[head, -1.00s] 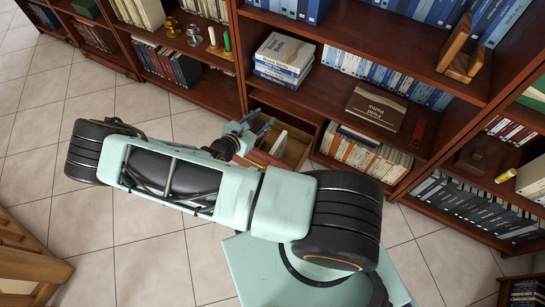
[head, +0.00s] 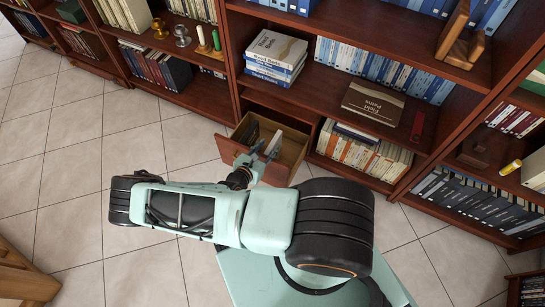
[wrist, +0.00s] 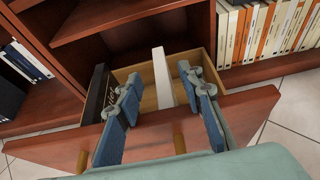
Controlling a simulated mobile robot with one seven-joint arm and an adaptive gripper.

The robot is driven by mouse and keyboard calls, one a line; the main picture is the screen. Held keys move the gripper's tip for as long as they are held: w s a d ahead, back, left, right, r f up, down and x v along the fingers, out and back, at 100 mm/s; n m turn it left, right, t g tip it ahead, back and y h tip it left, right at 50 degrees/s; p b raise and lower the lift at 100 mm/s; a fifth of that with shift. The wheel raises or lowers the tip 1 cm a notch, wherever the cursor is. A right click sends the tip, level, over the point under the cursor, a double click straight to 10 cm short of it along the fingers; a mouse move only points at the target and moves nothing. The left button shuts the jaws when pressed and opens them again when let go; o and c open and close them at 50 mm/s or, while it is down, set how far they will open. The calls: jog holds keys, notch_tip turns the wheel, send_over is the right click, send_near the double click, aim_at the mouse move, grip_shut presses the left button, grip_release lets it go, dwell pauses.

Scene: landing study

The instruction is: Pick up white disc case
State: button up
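A thin white disc case (wrist: 162,78) stands on edge inside an open wooden drawer (wrist: 146,72), near its middle. It also shows in the head view (head: 272,142). My gripper (wrist: 159,88) is open and empty at the drawer's front. In the wrist view its blue-grey fingers lie left and right of the case, with the case between and beyond them. I cannot tell whether the fingertips overlap its near edge. In the head view, my gripper (head: 264,153) reaches over the drawer front, partly covering the drawer.
A dark case with light writing (wrist: 97,92) stands at the drawer's left side. The reddish drawer front (wrist: 245,112) lies beneath my fingers. Bookshelves surround the drawer, with pale books (head: 358,150) at its right. Tiled floor (head: 80,190) is clear at left.

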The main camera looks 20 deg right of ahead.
aim_at(276, 137)
jog(key=b+x, duration=0.2)
jog(key=x, duration=0.3)
jog(key=shift+w+d+f, duration=0.15)
jog(key=shift+d+f, duration=0.1)
jog(key=shift+w+d, duration=0.2)
grip_shut()
